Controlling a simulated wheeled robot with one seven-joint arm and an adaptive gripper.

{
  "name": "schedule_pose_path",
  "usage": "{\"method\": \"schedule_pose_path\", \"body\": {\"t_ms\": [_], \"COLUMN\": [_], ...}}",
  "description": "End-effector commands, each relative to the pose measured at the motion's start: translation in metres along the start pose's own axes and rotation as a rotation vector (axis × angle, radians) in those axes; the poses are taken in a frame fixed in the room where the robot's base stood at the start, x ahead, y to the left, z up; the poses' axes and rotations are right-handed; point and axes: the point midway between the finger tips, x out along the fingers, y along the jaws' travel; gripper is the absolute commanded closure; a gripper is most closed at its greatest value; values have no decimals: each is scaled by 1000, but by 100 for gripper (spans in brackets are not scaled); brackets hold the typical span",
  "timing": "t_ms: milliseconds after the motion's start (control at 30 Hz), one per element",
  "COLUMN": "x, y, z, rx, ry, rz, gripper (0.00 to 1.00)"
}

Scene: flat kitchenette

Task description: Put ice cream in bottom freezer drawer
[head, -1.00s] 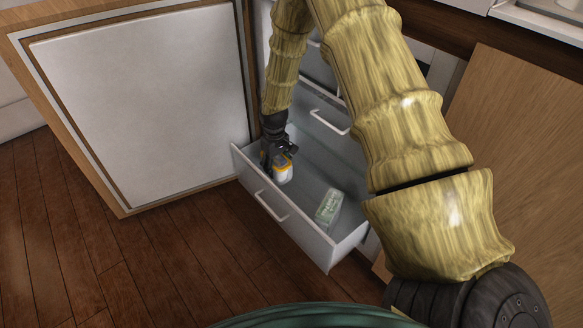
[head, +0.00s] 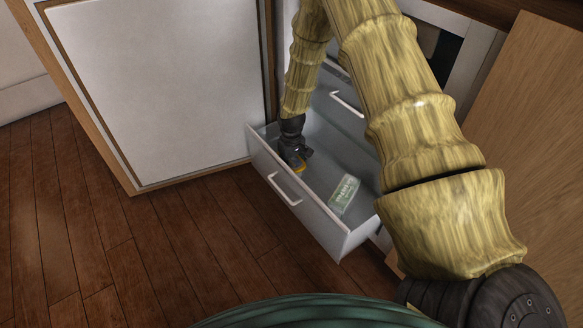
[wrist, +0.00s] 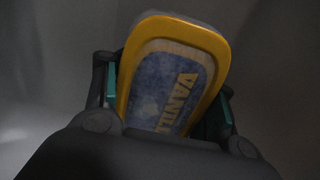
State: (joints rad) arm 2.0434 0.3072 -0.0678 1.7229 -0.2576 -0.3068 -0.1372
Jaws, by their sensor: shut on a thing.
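The ice cream tub (wrist: 172,80) has a yellow rim and a label reading "VANIL". My gripper (wrist: 168,100) is shut on it, with a finger on each side of the tub in the wrist view. In the head view my gripper (head: 297,158) is down inside the left end of the open bottom freezer drawer (head: 300,208). Only a small yellow part of the tub (head: 299,168) shows below the gripper there. Whether the tub touches the drawer floor I cannot tell.
A pale green box (head: 344,194) lies in the drawer's right part. Another drawer with a handle (head: 347,103) is above. The open freezer door (head: 150,85) stands at left, and a wooden panel (head: 515,130) at right. Drawer floor between gripper and box is clear.

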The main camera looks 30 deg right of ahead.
Motion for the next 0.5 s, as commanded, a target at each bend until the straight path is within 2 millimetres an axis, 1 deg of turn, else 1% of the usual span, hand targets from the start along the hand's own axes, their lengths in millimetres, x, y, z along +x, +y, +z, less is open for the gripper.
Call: {"method": "schedule_pose_path", "body": {"t_ms": [100,133,233,500], "x": [2,2,2,2], "y": [0,0,0,0], "z": [0,0,0,0], "rx": [0,0,0,0], "ry": [-1,-1,-1,-1], "rz": [0,0,0,0], "gripper": [77,41,23,22]}}
